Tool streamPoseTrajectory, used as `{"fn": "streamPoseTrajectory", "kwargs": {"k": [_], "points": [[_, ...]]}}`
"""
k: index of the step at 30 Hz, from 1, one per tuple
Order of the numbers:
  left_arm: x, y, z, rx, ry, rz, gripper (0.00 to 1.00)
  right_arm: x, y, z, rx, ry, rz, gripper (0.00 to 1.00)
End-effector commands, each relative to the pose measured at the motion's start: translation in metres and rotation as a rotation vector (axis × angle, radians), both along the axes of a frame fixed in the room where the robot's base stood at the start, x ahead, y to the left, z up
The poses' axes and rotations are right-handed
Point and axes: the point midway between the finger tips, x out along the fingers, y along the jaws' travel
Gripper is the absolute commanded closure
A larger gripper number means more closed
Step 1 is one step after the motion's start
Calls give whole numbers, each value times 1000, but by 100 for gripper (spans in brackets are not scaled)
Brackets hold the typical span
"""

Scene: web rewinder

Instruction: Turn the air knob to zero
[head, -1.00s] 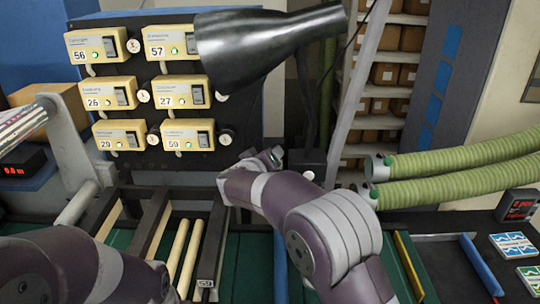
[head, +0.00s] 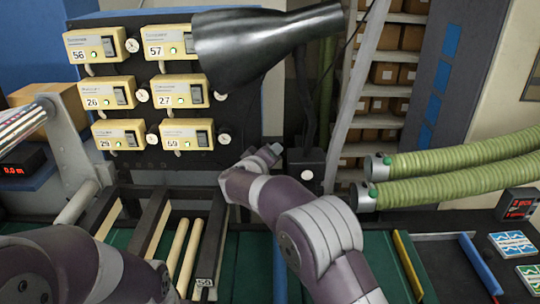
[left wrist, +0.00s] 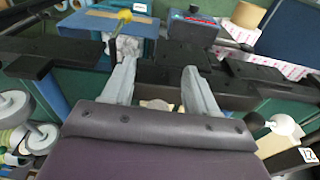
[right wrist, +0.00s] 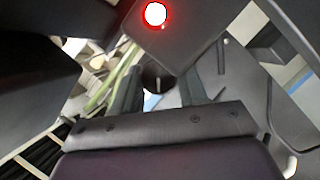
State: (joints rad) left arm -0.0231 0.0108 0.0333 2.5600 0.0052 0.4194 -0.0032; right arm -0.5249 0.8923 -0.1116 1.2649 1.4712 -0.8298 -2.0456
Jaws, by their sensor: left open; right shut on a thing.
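In the right wrist view my right gripper (right wrist: 160,80) is shut on a small dark round knob (right wrist: 155,75); its marking cannot be read. I cannot tell if this box carries the held knob. In the left wrist view my left gripper (left wrist: 158,78) is open and empty, above dark rails. It is out of sight in the head view.
A dark panel (head: 150,62) carries several yellow switch modules with white dials. A black funnel-like duct (head: 270,40) hangs before it. Green hoses (head: 460,160) lie to the right. A red-lit white circle (right wrist: 155,14) shows above the right gripper.

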Motion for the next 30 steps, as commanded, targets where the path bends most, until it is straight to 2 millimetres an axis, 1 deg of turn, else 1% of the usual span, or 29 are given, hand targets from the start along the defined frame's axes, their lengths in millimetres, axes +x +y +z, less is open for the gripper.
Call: {"fn": "streamPoseTrajectory", "kwargs": {"k": [1, 3, 5, 13, 14, 15, 23, 25, 28, 30], "points": [[0, 0, 0, 0, 0, 0, 42, 0, 2, -2, -93, 1, 2, 88], [0, 0, 0, 0, 0, 0, 42, 0, 2, -2, -209, 2, 2, 88], [0, 0, 0, 0, 0, 0, 42, 0, 2, -2, -267, 1, 3, 88], [0, 0, 0, 0, 0, 0, 42, 0, 2, -2, -283, 1, 2, 88], [0, 0, 0, 0, 0, 0, 42, 0, 2, -2, -283, 1, 2, 48], [0, 0, 0, 0, 0, 0, 42, 0, 2, -2, -283, 1, 2, 35], [0, 0, 0, 0, 0, 0, 42, 0, 2, -2, -281, 0, 2, 35], [0, 0, 0, 0, 0, 0, 42, -3, 3, -1, -281, 0, 2, 35], [0, 0, 0, 0, 0, 0, 42, -18, 10, 2, -281, 2, 4, 35], [0, 0, 0, 0, 0, 0, 42, -35, 17, 5, -281, 1, 6, 35]]}}
